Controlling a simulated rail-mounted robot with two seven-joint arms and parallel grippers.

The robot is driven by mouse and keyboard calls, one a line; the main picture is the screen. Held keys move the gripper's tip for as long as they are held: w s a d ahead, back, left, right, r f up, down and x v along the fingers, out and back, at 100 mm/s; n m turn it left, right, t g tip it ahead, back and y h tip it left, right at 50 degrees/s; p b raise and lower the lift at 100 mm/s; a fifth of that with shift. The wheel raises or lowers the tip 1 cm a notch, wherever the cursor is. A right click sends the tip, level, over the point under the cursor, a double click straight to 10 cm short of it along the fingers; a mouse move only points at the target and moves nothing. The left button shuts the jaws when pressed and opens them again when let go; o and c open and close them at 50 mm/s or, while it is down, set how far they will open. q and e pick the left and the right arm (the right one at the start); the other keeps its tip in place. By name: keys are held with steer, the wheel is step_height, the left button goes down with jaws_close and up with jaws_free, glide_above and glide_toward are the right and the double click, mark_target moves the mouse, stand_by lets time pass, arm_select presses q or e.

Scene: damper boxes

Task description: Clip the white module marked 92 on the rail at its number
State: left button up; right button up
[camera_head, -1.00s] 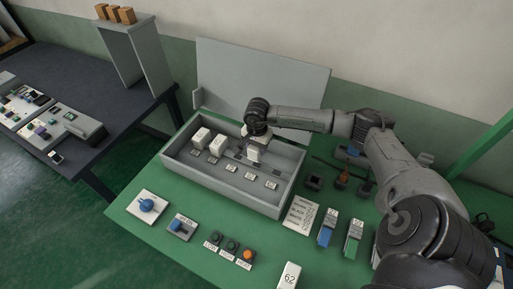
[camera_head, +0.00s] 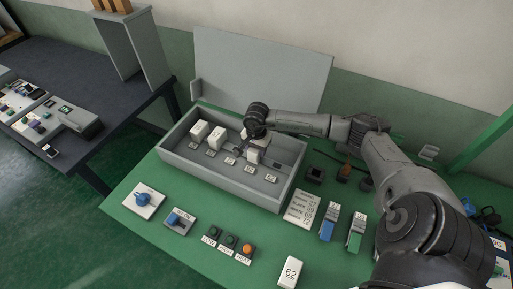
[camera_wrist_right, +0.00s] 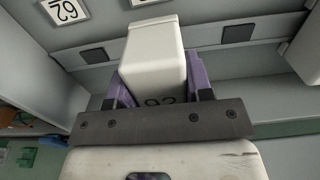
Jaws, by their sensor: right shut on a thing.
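The white module marked 92 (camera_wrist_right: 153,62) is between the purple fingers of my right gripper (camera_wrist_right: 155,85), which is shut on it. In the head view the held module (camera_head: 253,155) is inside the grey open box (camera_head: 225,188), right of the middle. The rail is mostly hidden there by my gripper and the modules. I cannot tell whether the module touches the rail. Its printed 92 shows partly in the wrist view, cut off by the gripper body. A number plate reading 62 (camera_wrist_right: 64,10) lies on the box floor. My left gripper is out of view.
Two white modules (camera_head: 199,132) (camera_head: 217,138) stand in the box to the left. A module marked 62 (camera_head: 290,271) stands on the green table near the front. A printed card (camera_head: 301,209), blue (camera_head: 328,227) and green (camera_head: 355,232) parts lie right of the box.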

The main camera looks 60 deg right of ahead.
steer(key=shift+f+b, duration=0.5)
steer(key=shift+f+b, duration=0.4)
steer(key=shift+f, duration=0.1)
steer(key=o, duration=1.3)
steer(key=shift+o, duration=0.2)
step_height(320, 180, up, 13)
steer(key=shift+f+p, duration=0.2)
steer(key=shift+p, duration=0.6)
steer(key=shift+r, duration=0.65)
